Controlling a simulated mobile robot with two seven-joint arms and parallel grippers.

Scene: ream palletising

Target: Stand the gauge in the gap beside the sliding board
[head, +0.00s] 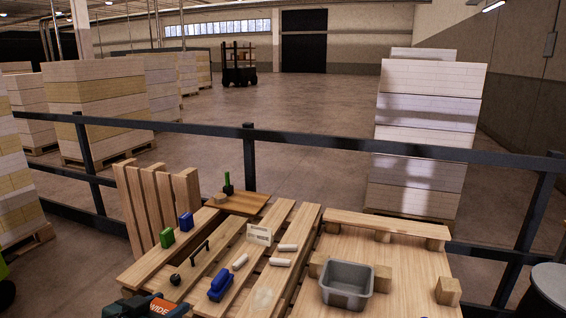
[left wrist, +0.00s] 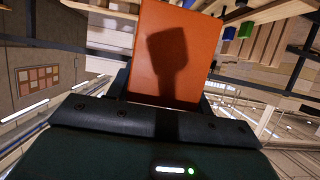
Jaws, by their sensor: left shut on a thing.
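My left gripper (head: 135,305) is at the bottom left of the head view, at the near left corner of the slatted pallet deck (head: 208,262). It is shut on the gauge, an orange block (head: 160,306) marked "WIDE". In the left wrist view the gauge (left wrist: 150,60) shows as a flat orange face with a dark shadow on it, and its lower end is hidden by my gripper. The deck has long boards with dark gaps between them. I cannot tell which board is the sliding one. My right gripper is not in view.
On the deck are a green block (head: 167,238), blue blocks (head: 220,285), a black handle (head: 200,252), a white card (head: 260,234) and several white rolls (head: 280,262). A brown board (head: 238,203) lies behind. A grey bin (head: 346,298) stands right. A dark railing (head: 310,142) runs behind.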

